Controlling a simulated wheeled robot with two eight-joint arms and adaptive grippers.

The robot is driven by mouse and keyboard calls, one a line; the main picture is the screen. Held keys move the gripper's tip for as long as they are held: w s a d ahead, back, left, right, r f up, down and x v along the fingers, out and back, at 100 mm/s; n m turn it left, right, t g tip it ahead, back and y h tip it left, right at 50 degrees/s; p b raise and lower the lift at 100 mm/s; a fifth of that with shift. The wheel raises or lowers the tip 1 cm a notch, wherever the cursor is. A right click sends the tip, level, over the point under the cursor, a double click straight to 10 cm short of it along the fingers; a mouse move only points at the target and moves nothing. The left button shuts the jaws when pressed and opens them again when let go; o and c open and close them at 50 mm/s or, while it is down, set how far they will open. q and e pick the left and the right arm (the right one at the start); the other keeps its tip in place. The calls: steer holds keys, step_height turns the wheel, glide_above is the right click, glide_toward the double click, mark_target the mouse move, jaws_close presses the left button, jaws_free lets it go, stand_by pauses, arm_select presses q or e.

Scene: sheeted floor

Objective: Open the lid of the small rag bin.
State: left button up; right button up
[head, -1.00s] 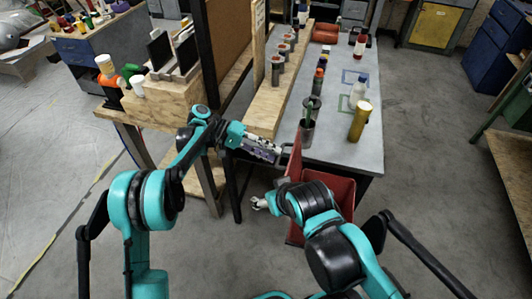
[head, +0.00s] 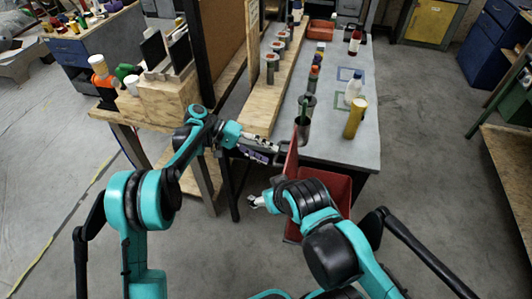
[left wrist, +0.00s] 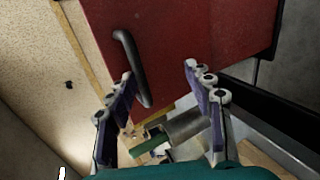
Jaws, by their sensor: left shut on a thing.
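The small rag bin (head: 338,189) is a red box in front of the grey bench in the head view, partly hidden by my right arm. Its red lid (head: 292,154) stands raised, steeply tilted, at the bin's left side. In the left wrist view the lid (left wrist: 195,38) fills the top, with a dark bar handle (left wrist: 131,58) on it.
The grey bench (head: 335,130) behind the bin carries a dark cup (head: 302,131), a yellow bottle (head: 355,118) and a white bottle (head: 354,88). A wooden workbench (head: 165,105) stands left of my left gripper. Floor is open to the right.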

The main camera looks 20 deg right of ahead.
arm_select(q)
steer(key=v, duration=1.1)
steer(key=shift+w+a, duration=0.2)
steer(key=shift+a, duration=0.05)
steer(key=shift+r, duration=0.1)
steer(key=s+a+r+n+t+y, duration=0.2)
steer(key=s+a+r+n+t, duration=0.15)
steer(key=a, duration=0.35)
steer(key=s+a+r+n+t+y, duration=0.2)
steer(key=s+a+r+t, duration=0.1)
steer(key=s+a+t, duration=0.3)
steer(key=s+a+f+n+t+y, duration=0.1)
steer(key=s+a+f+t+y, duration=0.1)
steer(key=s+a, duration=0.5)
steer(key=s+a+f+n+t+y, duration=0.1)
steer(key=s+a+f+t+y, duration=0.2)
steer(key=s+a, duration=0.4)
steer(key=a+f+y, duration=0.1)
steer(key=a+f, duration=0.1)
steer(key=a, duration=0.4)
steer(key=shift+t, duration=0.35)
